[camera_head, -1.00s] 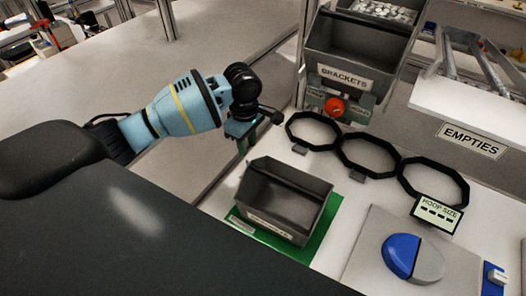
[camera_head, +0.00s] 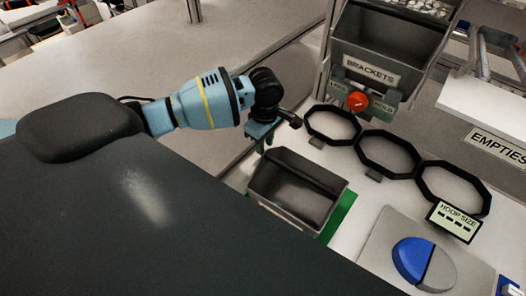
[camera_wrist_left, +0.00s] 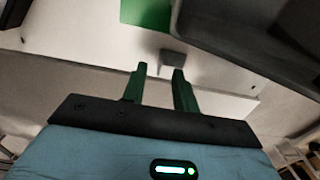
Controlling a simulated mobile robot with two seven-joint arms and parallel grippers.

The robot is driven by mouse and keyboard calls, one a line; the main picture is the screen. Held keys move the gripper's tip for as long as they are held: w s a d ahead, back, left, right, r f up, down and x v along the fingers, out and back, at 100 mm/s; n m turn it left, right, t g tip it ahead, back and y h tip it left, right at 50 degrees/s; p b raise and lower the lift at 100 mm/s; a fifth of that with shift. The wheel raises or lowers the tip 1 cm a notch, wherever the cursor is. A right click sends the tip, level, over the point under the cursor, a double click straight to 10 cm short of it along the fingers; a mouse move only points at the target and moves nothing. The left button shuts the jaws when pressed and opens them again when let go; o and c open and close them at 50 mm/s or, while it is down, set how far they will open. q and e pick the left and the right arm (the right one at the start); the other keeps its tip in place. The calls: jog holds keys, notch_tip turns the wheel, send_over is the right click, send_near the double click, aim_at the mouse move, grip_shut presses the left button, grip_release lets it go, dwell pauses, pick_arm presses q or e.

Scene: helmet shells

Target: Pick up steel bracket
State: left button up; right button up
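Steel brackets (camera_head: 412,8) show as a pile of small shiny pieces at the top edge of the head view, in the grey bin labelled BRACKETS (camera_head: 384,35). My left gripper (camera_head: 263,144) hangs in front of and left of that bin, near the back corner of an open grey tray (camera_head: 258,200). In the left wrist view its two green fingers (camera_wrist_left: 160,75) are apart with nothing between them. No bracket can be made out in the wrist view. My right gripper is not in view.
Three black octagonal hoops (camera_head: 389,153) stand on the white bench right of my left gripper. A red knob (camera_head: 357,102) sits below the bin label. A HOOP SIZE display (camera_head: 454,221), a blue-and-grey disc (camera_head: 411,258) and an EMPTIES shelf (camera_head: 480,110) are at the right.

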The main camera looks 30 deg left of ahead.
pick_arm(q)
notch_tip(320, 180, down, 2)
jog(key=shift+f, duration=0.25)
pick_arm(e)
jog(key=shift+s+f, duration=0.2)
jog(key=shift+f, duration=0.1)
pick_arm(q)
grip_shut()
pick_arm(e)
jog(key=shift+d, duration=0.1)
pick_arm(q)
jog(key=shift+r, duration=0.15)
